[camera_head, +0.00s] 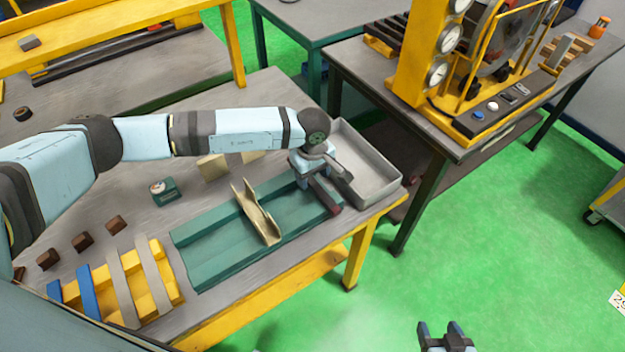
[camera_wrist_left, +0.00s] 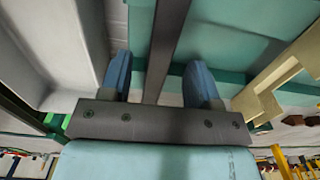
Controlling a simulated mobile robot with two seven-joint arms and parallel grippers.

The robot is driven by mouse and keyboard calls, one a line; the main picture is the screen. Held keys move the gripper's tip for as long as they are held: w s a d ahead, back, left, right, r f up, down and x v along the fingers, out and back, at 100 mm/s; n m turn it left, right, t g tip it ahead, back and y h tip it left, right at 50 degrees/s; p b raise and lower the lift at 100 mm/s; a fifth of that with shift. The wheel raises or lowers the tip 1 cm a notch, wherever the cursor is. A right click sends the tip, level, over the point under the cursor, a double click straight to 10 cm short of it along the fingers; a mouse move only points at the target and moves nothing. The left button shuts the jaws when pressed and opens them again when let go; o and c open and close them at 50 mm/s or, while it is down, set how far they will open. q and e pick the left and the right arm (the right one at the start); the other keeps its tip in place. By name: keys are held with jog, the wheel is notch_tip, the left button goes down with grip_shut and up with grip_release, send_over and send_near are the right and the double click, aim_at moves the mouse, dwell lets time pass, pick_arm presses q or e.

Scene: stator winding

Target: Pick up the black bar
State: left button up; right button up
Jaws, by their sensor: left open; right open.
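The black bar (camera_wrist_left: 167,42) runs lengthwise between the two blue fingers of my left gripper (camera_wrist_left: 163,80) in the left wrist view. The fingers stand open on either side of it, with gaps showing. In the head view a dark bar (camera_head: 326,198) shows at the right end of the green tray (camera_head: 205,262), just below my left gripper (camera_head: 318,176). The gripper and wrist partly hide it, and I cannot tell whether they touch. My right gripper (camera_head: 445,332) is open and empty over the green floor at the bottom edge.
A tan angled bracket (camera_head: 257,212) lies across the tray. A grey open bin (camera_head: 392,186) stands close to its right. A small green gauge box (camera_head: 165,192), brown blocks (camera_head: 82,241) and a yellow rack (camera_head: 165,290) are on the left. The machine table (camera_head: 345,65) stands behind.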

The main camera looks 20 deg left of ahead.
pick_arm(q)
notch_tip(320, 180, down, 2)
jog(key=shift+f, duration=0.1)
grip_shut()
dwell(0.4)
